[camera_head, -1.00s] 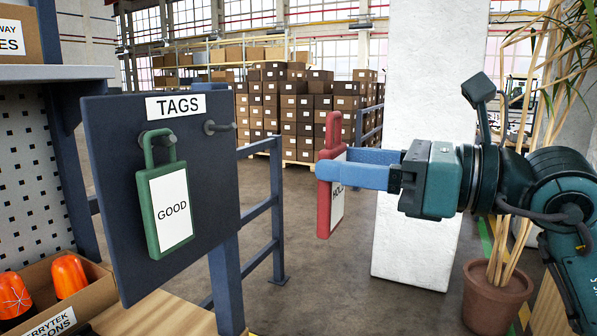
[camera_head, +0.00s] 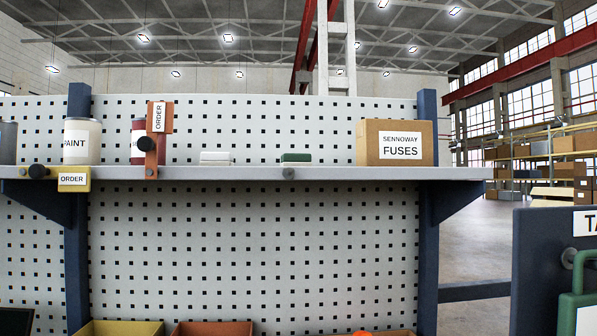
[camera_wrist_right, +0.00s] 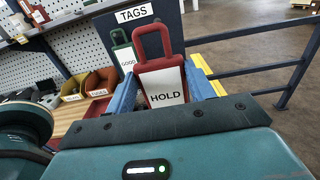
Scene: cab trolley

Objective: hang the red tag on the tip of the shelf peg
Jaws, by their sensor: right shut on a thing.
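The red tag (camera_wrist_right: 163,82), with a white HOLD label and a loop handle at its top, shows in the right wrist view. My right gripper (camera_wrist_right: 161,92) is shut on it, with a blue finger on each side. The loop is free above the fingers. In the head view, a small grey peg (camera_head: 288,173) shows end-on at the front edge of the shelf (camera_head: 350,174). Nothing hangs on that peg. The red tag and both grippers are outside the head view.
Black knobs (camera_head: 38,171) and ORDER cards, one yellow (camera_head: 73,180) and one orange (camera_head: 158,118), are at the shelf's left. A fuses box (camera_head: 394,142) stands at its right. The tag board (camera_head: 540,250) with a green tag (camera_head: 578,305) is at the right edge.

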